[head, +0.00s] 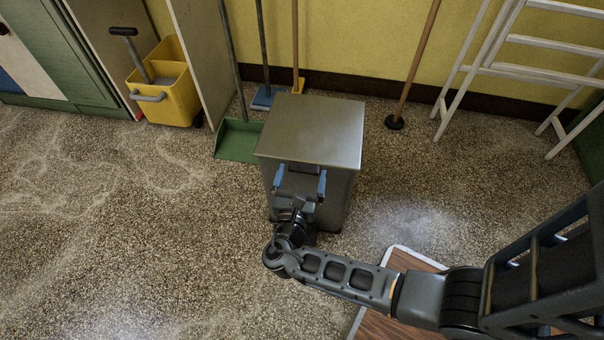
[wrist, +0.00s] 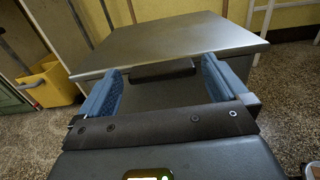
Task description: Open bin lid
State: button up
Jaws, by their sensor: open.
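The bin (head: 338,198) is a grey metal box standing on the speckled floor in the middle of the head view. Its flat square lid (head: 313,130) lies shut on top; the lid also fills the upper middle of the wrist view (wrist: 175,45). A dark handle or lip (wrist: 162,70) shows under the lid's front edge. My gripper (head: 301,178) is at the front of the bin, just below the lid's front edge. Its blue-padded fingers (wrist: 162,88) are open, one on each side of the dark lip, with nothing visibly held. Contact cannot be told.
A yellow mop bucket (head: 170,98) is at the back left. A white ladder (head: 480,70) leans at the right.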

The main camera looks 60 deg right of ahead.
jog(key=shift+x, duration=0.8)
